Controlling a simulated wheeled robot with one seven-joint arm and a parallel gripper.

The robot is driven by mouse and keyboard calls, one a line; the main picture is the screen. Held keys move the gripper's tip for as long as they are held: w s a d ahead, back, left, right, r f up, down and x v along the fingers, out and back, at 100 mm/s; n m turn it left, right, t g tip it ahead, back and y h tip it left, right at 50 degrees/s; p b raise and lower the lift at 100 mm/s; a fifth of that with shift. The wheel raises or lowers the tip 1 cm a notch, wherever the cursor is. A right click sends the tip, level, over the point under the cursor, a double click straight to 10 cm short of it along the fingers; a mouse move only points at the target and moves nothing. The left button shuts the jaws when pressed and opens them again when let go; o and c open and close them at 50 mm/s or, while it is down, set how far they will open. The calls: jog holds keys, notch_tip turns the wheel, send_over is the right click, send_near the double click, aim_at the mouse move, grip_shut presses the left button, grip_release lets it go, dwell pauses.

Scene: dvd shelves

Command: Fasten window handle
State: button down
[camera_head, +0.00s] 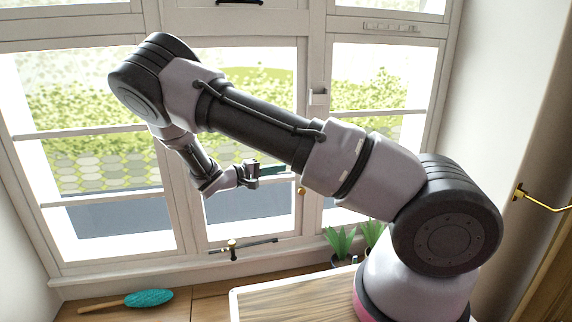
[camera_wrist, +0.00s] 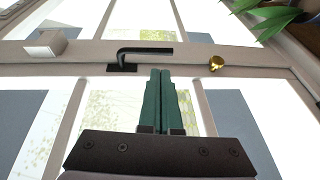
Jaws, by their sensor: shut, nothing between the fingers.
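The window handle (camera_wrist: 145,52) is a black L-shaped lever on the pale window frame (camera_wrist: 85,52) in the wrist view. Its lever lies along the frame, pointing right in that picture towards a brass knob (camera_wrist: 217,63). In the head view my arm hides this handle. My gripper (camera_wrist: 160,72) has dark green fingers, pressed together and empty. The fingertips appear just below the lever in the wrist view; I cannot tell whether they touch it. In the head view my gripper (camera_head: 284,169) is in front of the middle window, close to the frame post.
A black window stay (camera_head: 240,246) with a brass peg sits along the bottom frame. Potted plants (camera_head: 340,243) stand on the sill at right, and a teal brush (camera_head: 148,298) lies at left. A white block (camera_head: 318,96) is on the post above the brass knob (camera_head: 301,190).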

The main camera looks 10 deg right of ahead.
jog(key=v, duration=0.7)
jog(key=shift+a+f, duration=0.2)
jog(key=shift+f, duration=0.05)
jog(key=s+d+r+m+g+y, duration=0.5)
jog(key=s+d+r+g+y, duration=0.2)
jog(key=s+d+r+y, duration=0.3)
jog(key=s+d+r+m+t+y, duration=0.1)
jog(key=s+r+t+y, duration=0.3)
jog(key=s+r, duration=0.3)
jog(key=s+d+r+m+t+y, duration=0.2)
jog(key=s+r, duration=0.6)
jog(key=r, duration=0.4)
jog(key=shift+s+d+r+t+y, duration=0.15)
jog(key=shift+d+r+t+y, duration=0.2)
jog(key=shift+t+y, duration=0.65)
jog(key=c, duration=1.5)
grip_release()
jog(key=shift+a, duration=0.1)
jog(key=shift+c, duration=0.2)
